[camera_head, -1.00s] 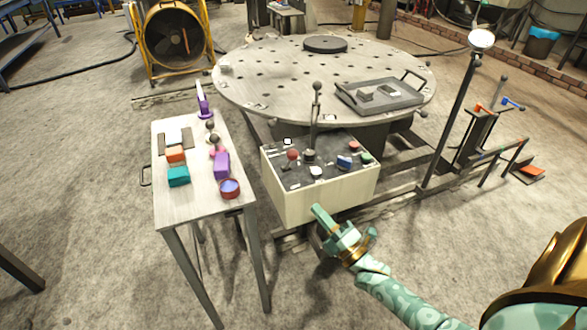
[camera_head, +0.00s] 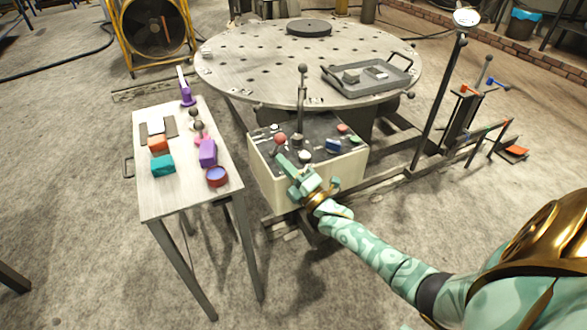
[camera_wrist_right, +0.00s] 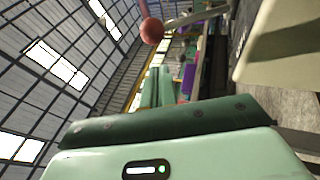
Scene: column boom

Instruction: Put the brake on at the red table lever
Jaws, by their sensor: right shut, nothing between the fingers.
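The red lever is a short lever with a red ball knob (camera_head: 280,138) on the left part of the dark top of a cream control box (camera_head: 275,182). The knob also shows in the right wrist view (camera_wrist_right: 151,30), just beyond the fingertips. My right gripper (camera_head: 284,161) is shut and empty. In the head view its tips are just below the red knob, over the box's front left edge. I cannot tell whether they touch the lever's shaft, which is partly hidden. My left gripper is not in view.
A tall grey-knobbed lever (camera_head: 302,68) stands right of the red one. A blue control (camera_head: 332,146) and red and green buttons share the panel. A round perforated table (camera_head: 250,60) stands behind. A side table (camera_head: 200,190) with coloured blocks stands at left.

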